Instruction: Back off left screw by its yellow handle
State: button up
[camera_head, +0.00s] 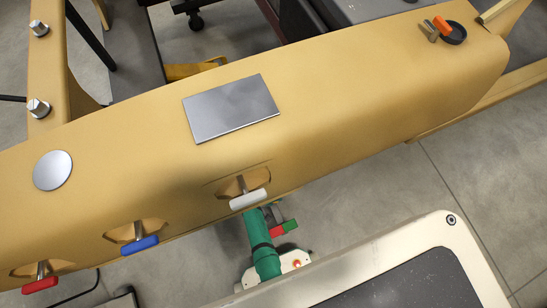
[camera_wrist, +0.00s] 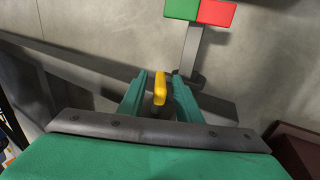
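The yellow handle (camera_wrist: 159,97) shows in the wrist view as a short upright bar on a dark metal stem. My gripper (camera_wrist: 159,82) has two green fingers, one on each side of the handle. A narrow gap shows between the handle and each finger, so the gripper is open around it and not clamped. How deep the handle sits between the fingers is hard to tell. In the head view I cannot make out the yellow handle or my gripper's fingertips.
A tan shell (camera_head: 330,110) crosses the head view, with red (camera_head: 40,285), blue (camera_head: 140,245) and white (camera_head: 248,199) handles along its near edge and an orange one (camera_head: 441,25) at far right. A green-and-red block (camera_wrist: 200,10) stands beyond my fingers.

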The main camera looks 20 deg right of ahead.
grip_shut()
jog(key=shift+h, duration=0.4)
jog(key=shift+w+a+h, duration=0.1)
jog(key=shift+a+h, duration=0.05)
jog(key=shift+h, duration=2.05)
jog(key=shift+f+h, duration=0.15)
jog(key=shift+h, duration=0.45)
grip_release()
jog(key=shift+a, duration=0.15)
